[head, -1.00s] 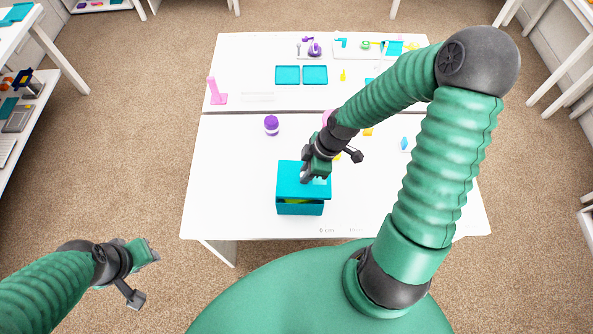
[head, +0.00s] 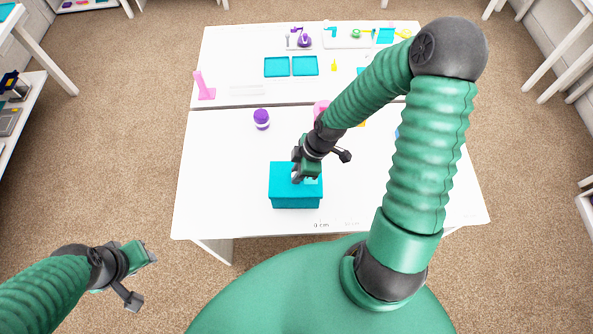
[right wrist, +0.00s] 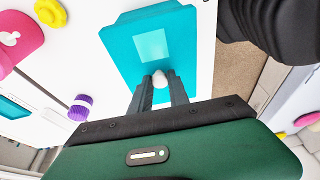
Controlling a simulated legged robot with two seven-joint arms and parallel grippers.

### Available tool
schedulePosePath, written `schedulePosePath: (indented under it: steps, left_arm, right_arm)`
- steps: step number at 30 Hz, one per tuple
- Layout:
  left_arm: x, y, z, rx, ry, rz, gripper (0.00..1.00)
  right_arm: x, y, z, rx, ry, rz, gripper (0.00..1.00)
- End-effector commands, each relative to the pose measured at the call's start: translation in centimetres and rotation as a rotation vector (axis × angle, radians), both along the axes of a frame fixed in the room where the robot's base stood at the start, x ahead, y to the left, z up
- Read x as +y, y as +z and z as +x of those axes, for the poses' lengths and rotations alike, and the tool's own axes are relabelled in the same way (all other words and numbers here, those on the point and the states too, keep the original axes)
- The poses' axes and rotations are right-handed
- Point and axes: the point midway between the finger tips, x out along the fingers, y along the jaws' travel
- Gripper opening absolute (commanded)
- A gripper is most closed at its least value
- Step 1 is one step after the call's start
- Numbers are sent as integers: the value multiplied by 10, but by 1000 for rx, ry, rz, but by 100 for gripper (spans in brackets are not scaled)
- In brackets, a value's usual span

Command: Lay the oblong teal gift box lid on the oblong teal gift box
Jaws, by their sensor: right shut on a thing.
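The oblong teal gift box (head: 295,202) stands on the near part of the white table. The oblong teal gift box lid (head: 283,176) covers its top in the head view, with no clear gap at the front edge. My right gripper (head: 304,180) is above the lid, shut on a small whitish knob (right wrist: 160,79) on the lid. In the right wrist view the lid (right wrist: 120,43) shows a paler square patch beside the knob. Whether the lid is fully seated all round is hidden. My left gripper (head: 147,254) hangs off the table at lower left; its jaws are unclear.
A purple and white jar (head: 261,119) stands behind the box. The table (head: 222,190) is clear left of the box.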

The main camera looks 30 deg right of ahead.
Motion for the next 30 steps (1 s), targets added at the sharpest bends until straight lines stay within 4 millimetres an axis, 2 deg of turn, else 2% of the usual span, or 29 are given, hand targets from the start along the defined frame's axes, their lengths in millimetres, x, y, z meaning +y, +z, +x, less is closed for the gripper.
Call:
schedulePosePath:
  steps: [6,20,21,26,30]
  left_arm:
    - [0,0,0,0,1,0,36]
    - [0,-6,0,0,1,0,36]
    - [0,-6,0,0,1,0,36]
    - [0,-5,0,0,1,0,36]
    - [0,-5,0,0,1,0,36]
  right_arm:
    - [4,1,0,-1,1,-4,0]
    - [-1,-10,0,-1,-1,2,0]
    - [-1,-10,0,0,-1,1,24]
    - [0,-9,0,-1,0,-1,45]
    - [2,-8,0,-1,0,-3,47]
